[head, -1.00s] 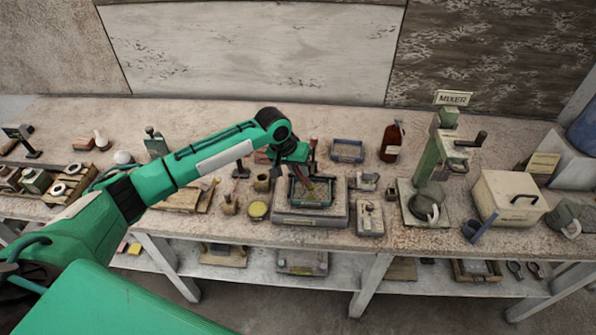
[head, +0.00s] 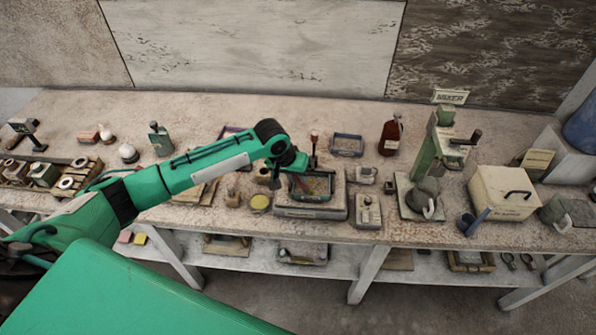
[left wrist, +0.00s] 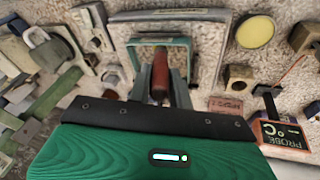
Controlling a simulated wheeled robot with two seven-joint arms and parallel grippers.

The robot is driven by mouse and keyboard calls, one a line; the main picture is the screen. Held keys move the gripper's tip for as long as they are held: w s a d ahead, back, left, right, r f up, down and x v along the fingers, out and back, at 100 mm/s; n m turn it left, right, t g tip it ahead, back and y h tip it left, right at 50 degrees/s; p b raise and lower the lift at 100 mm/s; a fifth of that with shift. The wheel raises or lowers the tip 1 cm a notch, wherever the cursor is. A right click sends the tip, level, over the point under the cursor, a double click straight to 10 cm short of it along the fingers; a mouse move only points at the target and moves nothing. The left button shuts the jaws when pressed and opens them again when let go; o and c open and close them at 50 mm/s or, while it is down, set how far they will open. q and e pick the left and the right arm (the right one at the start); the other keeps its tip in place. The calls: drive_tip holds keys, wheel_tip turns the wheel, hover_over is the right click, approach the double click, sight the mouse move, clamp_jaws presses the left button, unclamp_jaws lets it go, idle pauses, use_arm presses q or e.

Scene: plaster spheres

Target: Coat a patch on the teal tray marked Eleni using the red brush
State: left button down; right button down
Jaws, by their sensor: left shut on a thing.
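The teal-rimmed tray (head: 331,189) lies on a grey slab near the front middle of the bench, brownish inside. I cannot read a name on it. It also shows in the left wrist view (left wrist: 133,52), beyond my fingers. My left gripper (head: 276,177) is at the tray's left edge in the head view. In the left wrist view it is shut on the red brush (left wrist: 160,72), whose dark red handle stands between the fingers. The bristles are hidden, so I cannot tell whether they touch the tray. My right gripper is not in view.
A yellow-topped round pot (head: 259,203) stands left of the slab. A grey device (head: 368,211) stands close on its right. Behind are a blue-rimmed tray (head: 347,145) and a brown bottle (head: 390,137). The mixer (head: 440,145) and a cream box (head: 503,190) stand farther right.

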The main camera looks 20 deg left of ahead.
use_arm(q)
drive_tip(key=shift+w+a, duration=0.1)
drive_tip(key=shift+w, duration=0.6)
drive_tip(key=w, duration=0.1)
drive_tip(key=w+a, duration=0.1)
drive_tip(key=w, duration=0.1)
drive_tip(key=shift+r, duration=0.1)
drive_tip(key=s+p, duration=0.1)
drive_tip(key=s+r+p, duration=0.1)
drive_tip(key=shift+s+d+r+p, duration=0.15)
drive_tip(key=shift+s+d+p, duration=0.05)
drive_tip(key=shift+d+p, duration=0.2)
